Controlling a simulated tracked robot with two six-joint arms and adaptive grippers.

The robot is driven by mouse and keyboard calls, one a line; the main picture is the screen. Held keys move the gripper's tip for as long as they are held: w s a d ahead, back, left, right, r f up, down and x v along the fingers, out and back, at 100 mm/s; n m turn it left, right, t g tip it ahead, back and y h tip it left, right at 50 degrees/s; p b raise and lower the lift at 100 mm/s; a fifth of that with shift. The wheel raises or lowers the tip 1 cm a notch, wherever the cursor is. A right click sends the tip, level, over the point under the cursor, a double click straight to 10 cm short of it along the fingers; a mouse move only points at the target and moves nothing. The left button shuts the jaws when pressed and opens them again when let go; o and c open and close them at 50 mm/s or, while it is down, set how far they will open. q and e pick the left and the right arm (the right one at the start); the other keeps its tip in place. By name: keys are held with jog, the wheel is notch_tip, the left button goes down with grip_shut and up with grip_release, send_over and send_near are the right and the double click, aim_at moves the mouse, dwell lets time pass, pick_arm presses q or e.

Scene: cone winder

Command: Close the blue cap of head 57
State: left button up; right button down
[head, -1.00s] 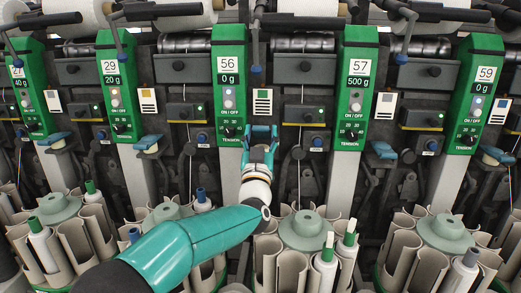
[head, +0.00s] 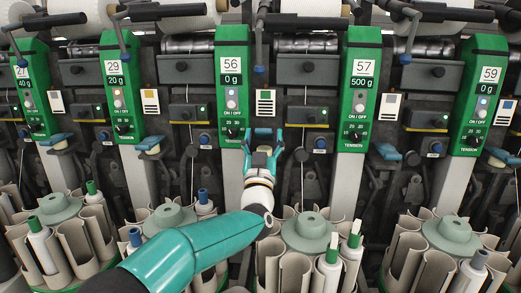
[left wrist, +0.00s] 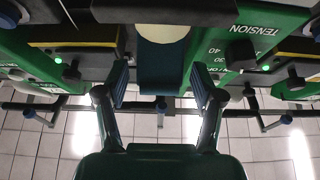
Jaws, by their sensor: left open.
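The panel of head 57 (head: 363,85) stands right of centre in the head view. A blue cap (head: 387,151) sits low at its right side. My left gripper (head: 263,137) is in front of the machine, just right of the lower end of the panel of head 56 (head: 232,85), left of head 57. In the left wrist view my left gripper (left wrist: 160,88) is open, with its two blue pads apart. A blue cap-like part (left wrist: 163,55) lies beyond and between the pads; I see no contact. My right gripper is not in view.
Other blue caps sit by head 27 (head: 55,140), head 29 (head: 149,143) and head 59 (head: 501,156). Round holders with beige tubes (head: 312,225) stand in a row below. A tension knob (left wrist: 242,54) is near the gripper in the left wrist view.

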pick_arm(q)
jog(key=s+f, duration=0.1)
jog(key=s, duration=1.3)
jog(key=shift+s+f, duration=0.2)
jog(key=shift+s, duration=0.05)
